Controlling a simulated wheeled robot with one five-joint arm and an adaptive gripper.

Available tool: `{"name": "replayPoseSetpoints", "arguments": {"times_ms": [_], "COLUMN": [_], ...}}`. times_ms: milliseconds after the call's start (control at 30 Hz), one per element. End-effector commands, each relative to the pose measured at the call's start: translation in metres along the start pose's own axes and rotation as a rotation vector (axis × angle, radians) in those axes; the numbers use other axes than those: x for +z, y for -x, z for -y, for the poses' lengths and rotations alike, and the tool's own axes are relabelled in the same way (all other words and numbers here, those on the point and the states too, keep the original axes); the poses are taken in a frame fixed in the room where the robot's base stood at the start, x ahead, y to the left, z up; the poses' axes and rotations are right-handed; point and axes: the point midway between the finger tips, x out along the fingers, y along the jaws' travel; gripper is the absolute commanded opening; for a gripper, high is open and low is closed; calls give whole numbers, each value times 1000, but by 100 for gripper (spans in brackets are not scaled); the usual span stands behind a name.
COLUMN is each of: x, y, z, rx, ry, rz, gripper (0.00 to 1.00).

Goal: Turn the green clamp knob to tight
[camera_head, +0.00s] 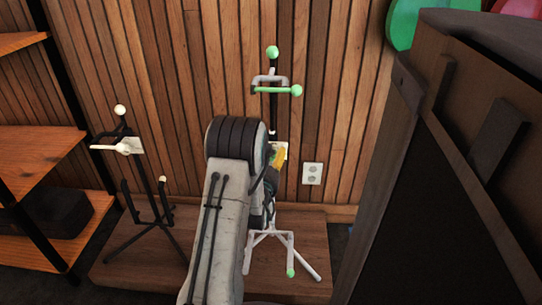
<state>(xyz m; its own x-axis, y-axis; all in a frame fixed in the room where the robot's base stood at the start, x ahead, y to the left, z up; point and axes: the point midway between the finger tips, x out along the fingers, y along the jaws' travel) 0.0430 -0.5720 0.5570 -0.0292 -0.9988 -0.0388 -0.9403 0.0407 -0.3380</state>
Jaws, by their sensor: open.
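A stand with green ball ends is at the wall just right of my arm. Its green top ball (272,52) caps a dark upright post. A green knob (297,90) is at the right end of the stand's yoke, in the upper middle. I cannot tell from this view whether that clamp is tight or loose. My raised arm covers the left side of the lower post. The far part of my arm is largely hidden behind its own thick banded joint. My gripper's fingertips do not show, so its place relative to the knob is hidden.
A similar stand with cream ends (120,110) is at the left. Both stand on a low wooden platform (130,268). Wooden shelves (40,155) are at the far left. A large dark cabinet (450,200) blocks the right. A wall outlet (312,173) is behind.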

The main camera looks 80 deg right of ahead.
Motion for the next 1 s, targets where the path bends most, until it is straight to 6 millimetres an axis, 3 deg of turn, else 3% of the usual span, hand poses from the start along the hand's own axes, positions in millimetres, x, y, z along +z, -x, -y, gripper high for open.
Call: {"name": "replayPoseSetpoints", "arguments": {"times_ms": [433, 1000], "x": [1, 0], "y": [49, 56], "z": [0, 0], "rx": [0, 0], "ry": [0, 0], "rz": [2, 1], "gripper": [61, 61]}}
